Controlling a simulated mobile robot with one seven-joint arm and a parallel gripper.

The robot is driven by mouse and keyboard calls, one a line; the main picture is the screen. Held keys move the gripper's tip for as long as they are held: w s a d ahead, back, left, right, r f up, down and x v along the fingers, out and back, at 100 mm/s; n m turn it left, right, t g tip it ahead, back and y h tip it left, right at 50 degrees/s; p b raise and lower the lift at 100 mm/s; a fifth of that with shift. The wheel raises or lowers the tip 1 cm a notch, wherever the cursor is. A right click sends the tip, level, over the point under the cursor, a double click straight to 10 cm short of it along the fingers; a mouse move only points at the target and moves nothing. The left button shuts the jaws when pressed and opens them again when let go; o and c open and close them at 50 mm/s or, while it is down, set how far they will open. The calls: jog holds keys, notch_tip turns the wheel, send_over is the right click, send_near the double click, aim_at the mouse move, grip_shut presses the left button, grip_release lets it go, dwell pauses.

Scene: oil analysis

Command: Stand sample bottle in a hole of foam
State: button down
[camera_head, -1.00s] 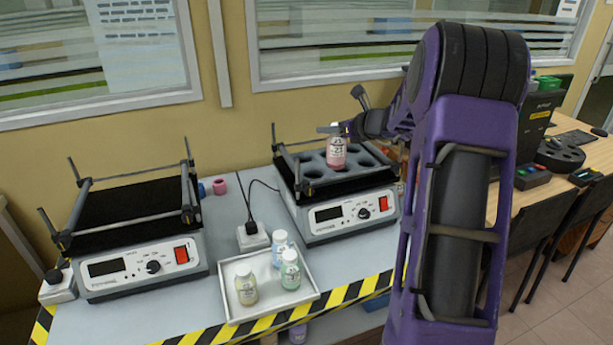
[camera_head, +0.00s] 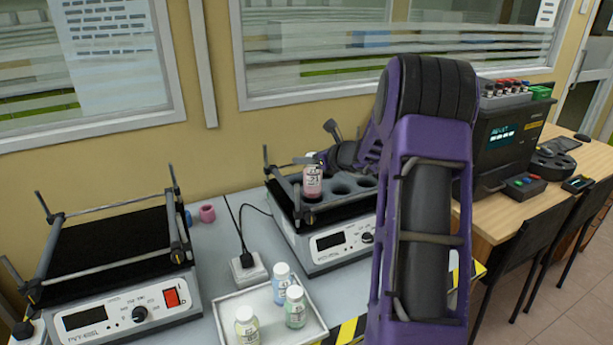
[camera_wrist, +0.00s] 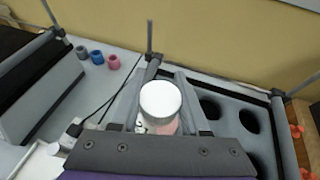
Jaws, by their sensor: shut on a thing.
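The sample bottle (camera_head: 313,182), with pink liquid, a white cap and a label, is held upright in my gripper (camera_head: 318,164) at the left part of the grey foam (camera_head: 353,191) on the right-hand shaker. In the wrist view the cap (camera_wrist: 160,99) sits between the two fingers of my gripper (camera_wrist: 158,110), which are shut on the bottle. Foam holes show empty to the right of it in the wrist view (camera_wrist: 228,112). The hole nearest the bottle is hidden, and I cannot tell whether its base is above or inside it.
Posts and bars (camera_head: 268,165) frame the right shaker (camera_head: 330,245). A second shaker (camera_head: 130,318) with a black top stands at left. A white tray (camera_head: 262,303) holds three bottles. A power block (camera_head: 247,266) with a black cable sits between the shakers. Small coloured rings (camera_head: 207,213) lie behind.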

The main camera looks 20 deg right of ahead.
aim_at(306, 169)
jog(key=shift+f, duration=1.9)
jog(key=shift+b, duration=0.3)
jog(key=shift+f, duration=0.2)
jog(key=shift+c, duration=2)
grip_release()
jog(key=shift+r, duration=0.1)
jog(key=shift+r, duration=0.2)
jog(key=v, duration=1.2)
jog(key=shift+f, duration=0.2)
